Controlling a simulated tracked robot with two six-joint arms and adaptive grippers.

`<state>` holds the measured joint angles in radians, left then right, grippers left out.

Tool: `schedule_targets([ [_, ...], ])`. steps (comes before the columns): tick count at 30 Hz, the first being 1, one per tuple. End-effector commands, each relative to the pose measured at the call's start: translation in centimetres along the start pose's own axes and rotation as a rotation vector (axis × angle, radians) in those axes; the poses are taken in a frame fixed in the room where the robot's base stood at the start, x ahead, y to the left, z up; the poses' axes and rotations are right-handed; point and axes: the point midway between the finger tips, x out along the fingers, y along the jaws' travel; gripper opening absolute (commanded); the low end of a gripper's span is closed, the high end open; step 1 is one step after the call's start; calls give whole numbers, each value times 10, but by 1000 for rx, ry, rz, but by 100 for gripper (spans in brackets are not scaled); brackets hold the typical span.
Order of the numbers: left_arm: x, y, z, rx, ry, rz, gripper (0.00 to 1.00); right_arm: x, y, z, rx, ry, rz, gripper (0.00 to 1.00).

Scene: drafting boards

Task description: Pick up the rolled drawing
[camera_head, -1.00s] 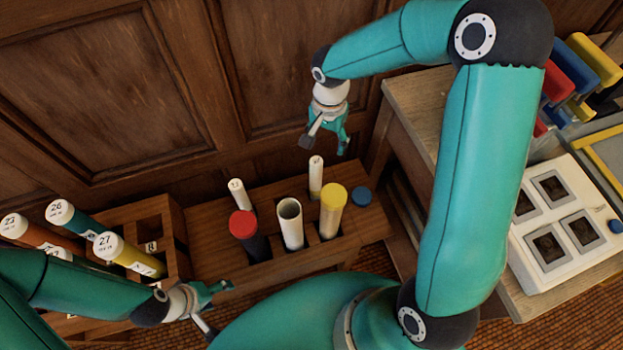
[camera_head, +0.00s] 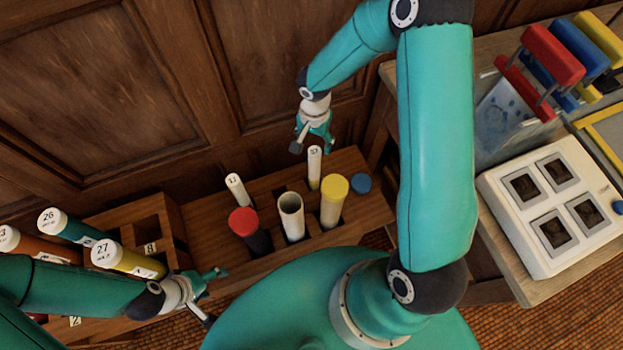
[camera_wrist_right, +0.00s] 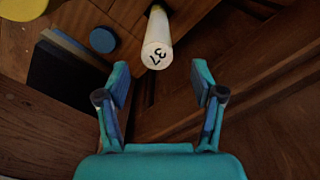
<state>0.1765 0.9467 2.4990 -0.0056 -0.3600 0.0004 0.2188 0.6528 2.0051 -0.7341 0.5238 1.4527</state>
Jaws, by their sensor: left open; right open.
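A thin white rolled drawing (camera_head: 314,170) stands upright in the back right of a wooden rack (camera_head: 210,235). In the right wrist view, the end of the roll (camera_wrist_right: 157,54) shows the number 37. A second thin white roll (camera_head: 237,188) stands at the rack's back left. My right gripper (camera_head: 312,144) is open just above and behind the first roll. In the right wrist view, the roll's end lies just beyond and between the fingertips (camera_wrist_right: 160,80), not touching them. My left gripper (camera_head: 212,296) is open and empty in front of the rack.
The rack's front row holds a red-capped tube (camera_head: 243,222), an open white tube (camera_head: 291,217) and a yellow-capped tube (camera_head: 333,200). A blue cap (camera_head: 361,184) lies at right. A wood-panelled wall (camera_head: 100,90) rises close behind.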

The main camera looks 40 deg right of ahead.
Motion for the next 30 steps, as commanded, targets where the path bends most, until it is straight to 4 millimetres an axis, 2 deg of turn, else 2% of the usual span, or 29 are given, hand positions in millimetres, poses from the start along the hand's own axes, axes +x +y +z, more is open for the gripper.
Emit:
schedule_targets([
  [1,1,0,0,0,0,0,66,8,1,0,1,-2,2,67],
  [10,-1,0,0,0,0,0,66,27,2,1,1,-2,2,67],
  [18,-3,1,0,0,0,0,66,63,2,2,1,-2,1,67],
  [27,-3,1,0,0,0,0,66,68,2,2,2,-1,-2,67],
  [30,-3,1,0,0,0,0,66,68,2,2,2,-1,-2,51],
])
